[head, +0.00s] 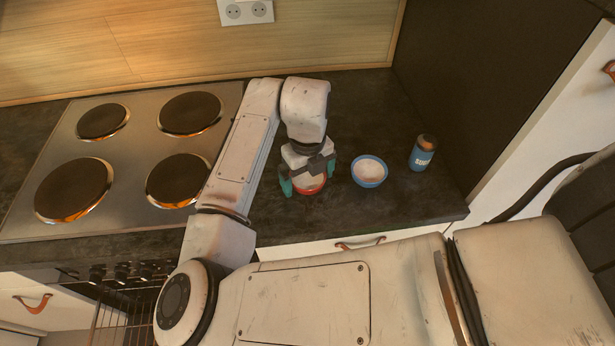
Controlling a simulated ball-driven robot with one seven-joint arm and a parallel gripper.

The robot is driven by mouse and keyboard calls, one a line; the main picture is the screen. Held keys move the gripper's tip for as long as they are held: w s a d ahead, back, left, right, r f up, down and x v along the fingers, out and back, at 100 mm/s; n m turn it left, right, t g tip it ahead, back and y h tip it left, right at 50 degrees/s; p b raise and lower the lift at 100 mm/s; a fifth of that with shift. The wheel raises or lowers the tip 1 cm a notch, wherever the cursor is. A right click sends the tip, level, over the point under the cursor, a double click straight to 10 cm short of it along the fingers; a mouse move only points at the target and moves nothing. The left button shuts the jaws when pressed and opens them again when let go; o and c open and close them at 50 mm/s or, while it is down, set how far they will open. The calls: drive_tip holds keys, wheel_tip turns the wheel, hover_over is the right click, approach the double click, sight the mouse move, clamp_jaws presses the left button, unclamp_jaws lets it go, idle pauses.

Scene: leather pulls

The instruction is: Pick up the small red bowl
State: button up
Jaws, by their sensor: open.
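The small red bowl (309,188) sits on the dark countertop, between the stove and a blue bowl. Its near rim shows, and the rest is hidden under my gripper. My gripper (307,185) is above the bowl, pointing down, with its green fingers apart on either side of it. The left finger is at the bowl's left and the right finger at its right. I cannot tell whether the fingers touch the bowl.
A blue bowl (369,171) with pale contents stands close to the right. A blue sugar container (422,153) stands farther right, near the dark side panel. A stove (150,150) with several hotplates is to the left. The countertop (400,205) is clear in front of the blue bowl.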

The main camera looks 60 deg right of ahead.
drive_tip(key=shift+f, duration=0.3)
drive_tip(key=shift+c, duration=0.3)
drive_tip(key=c, duration=0.7)
drive_tip(key=shift+c, duration=0.6)
drive_tip(key=shift+r, duration=0.3)
